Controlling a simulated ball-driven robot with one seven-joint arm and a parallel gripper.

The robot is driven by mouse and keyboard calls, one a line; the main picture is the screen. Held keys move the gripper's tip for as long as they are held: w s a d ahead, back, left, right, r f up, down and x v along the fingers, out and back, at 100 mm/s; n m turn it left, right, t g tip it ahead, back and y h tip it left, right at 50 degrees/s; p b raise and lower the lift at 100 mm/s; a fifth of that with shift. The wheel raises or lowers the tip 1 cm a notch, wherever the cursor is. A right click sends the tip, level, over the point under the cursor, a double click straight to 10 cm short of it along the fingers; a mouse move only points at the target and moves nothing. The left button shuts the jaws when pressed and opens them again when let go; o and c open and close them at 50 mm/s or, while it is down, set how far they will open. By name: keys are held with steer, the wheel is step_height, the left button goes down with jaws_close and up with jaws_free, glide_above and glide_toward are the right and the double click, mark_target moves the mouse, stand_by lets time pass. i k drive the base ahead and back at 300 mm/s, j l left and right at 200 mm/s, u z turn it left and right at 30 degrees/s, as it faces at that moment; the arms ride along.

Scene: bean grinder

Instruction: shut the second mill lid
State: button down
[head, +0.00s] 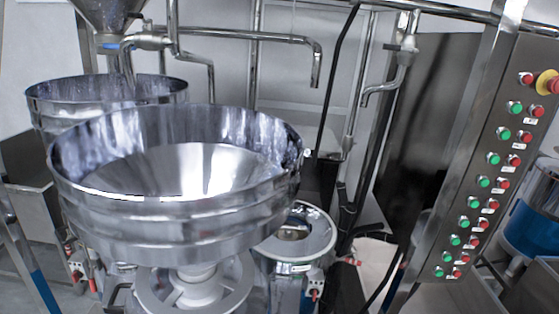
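A large round steel mill hopper (175,225) fills the left middle of the view. Its top is open, and I see down its shiny sloping inner wall. A second steel hopper (105,92) stands behind it at the left, partly hidden by the front one; its rim also looks open. A smaller round steel vessel (318,240) with a broad rim sits behind and right of the front hopper, partly covered by it. I cannot make out which part is the second mill lid. My gripper is not in view.
A tilted control panel (490,170) with green and red buttons stands at the right. Steel pipes (318,60) with bent spouts run behind the hoppers. A steel funnel (108,15) hangs at the top left. A pale grey spoked ring (195,295) lies below the front hopper.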

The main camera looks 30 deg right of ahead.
mark_target(187, 190)
steer(key=i+z, duration=0.3)
steer(key=i, duration=1.05)
